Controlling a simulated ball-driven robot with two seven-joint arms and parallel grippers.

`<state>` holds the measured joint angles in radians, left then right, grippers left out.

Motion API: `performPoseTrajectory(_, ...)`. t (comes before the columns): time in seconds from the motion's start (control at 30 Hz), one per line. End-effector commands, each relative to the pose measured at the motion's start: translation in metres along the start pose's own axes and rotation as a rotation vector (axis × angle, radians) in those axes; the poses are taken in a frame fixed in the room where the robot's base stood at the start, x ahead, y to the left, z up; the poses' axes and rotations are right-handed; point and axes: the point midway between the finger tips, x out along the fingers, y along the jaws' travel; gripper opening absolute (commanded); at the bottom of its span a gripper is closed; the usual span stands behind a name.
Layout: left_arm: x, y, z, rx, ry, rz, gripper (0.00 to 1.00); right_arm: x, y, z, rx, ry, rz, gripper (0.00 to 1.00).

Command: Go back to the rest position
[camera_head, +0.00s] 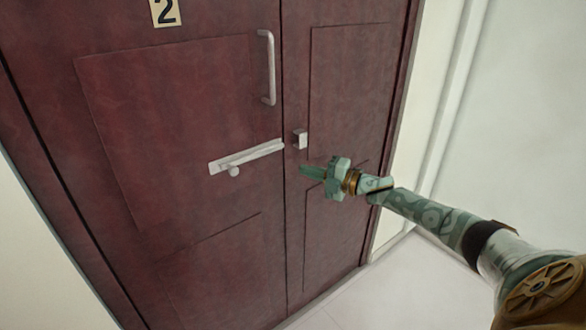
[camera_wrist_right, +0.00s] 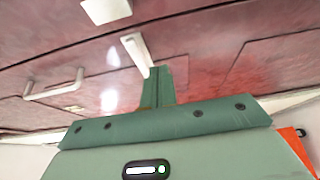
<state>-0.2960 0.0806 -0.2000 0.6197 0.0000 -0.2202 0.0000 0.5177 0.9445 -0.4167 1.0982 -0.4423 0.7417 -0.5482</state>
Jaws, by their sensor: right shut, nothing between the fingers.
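My right gripper (camera_head: 312,172) is in front of the right door leaf, just below and right of a small pale catch (camera_head: 300,139). Its green fingers are shut with nothing between them; they also show at the centre of the right wrist view (camera_wrist_right: 157,86). A pale sliding bolt (camera_head: 247,157) with a round knob is on the left leaf. Its right end stops by the door seam, apart from the catch. The gripper appears clear of both, though its exact distance from the door is hard to tell. My left gripper is not in view.
The dark red double door (camera_head: 160,110) fills the left and middle. A pale vertical handle (camera_head: 267,68) and a plate marked 2 (camera_head: 165,11) are on its left leaf. A white wall (camera_head: 530,120) stands at the right, and pale floor (camera_head: 385,290) is open below.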

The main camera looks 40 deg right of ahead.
Motion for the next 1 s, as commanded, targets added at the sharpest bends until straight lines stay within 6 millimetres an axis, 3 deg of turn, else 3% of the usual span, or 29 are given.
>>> performPoseTrajectory(0.2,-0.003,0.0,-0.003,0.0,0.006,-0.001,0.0,-0.028,0.0,0.009,0.001,0.0,-0.001,0.0)
performPoseTrajectory(0.57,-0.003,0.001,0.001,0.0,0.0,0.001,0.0,-0.032,-0.001,0.012,0.017,-0.006,-0.005,0.0)
performPoseTrajectory(0.67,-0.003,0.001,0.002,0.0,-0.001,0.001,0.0,-0.037,-0.012,0.035,0.071,-0.114,-0.047,0.0)
performPoseTrajectory(0.73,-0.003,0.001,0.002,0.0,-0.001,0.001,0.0,-0.048,-0.039,0.064,0.172,-0.28,-0.087,0.0)
performPoseTrajectory(0.8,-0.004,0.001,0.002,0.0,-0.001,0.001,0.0,-0.063,-0.097,0.07,0.312,-0.426,-0.145,0.0)
performPoseTrajectory(0.87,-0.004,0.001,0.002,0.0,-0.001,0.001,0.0,-0.082,-0.15,0.064,0.423,-0.536,-0.202,0.0)
performPoseTrajectory(1.0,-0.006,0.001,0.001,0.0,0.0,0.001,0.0,-0.131,-0.263,0.023,0.639,-0.742,-0.342,0.0)
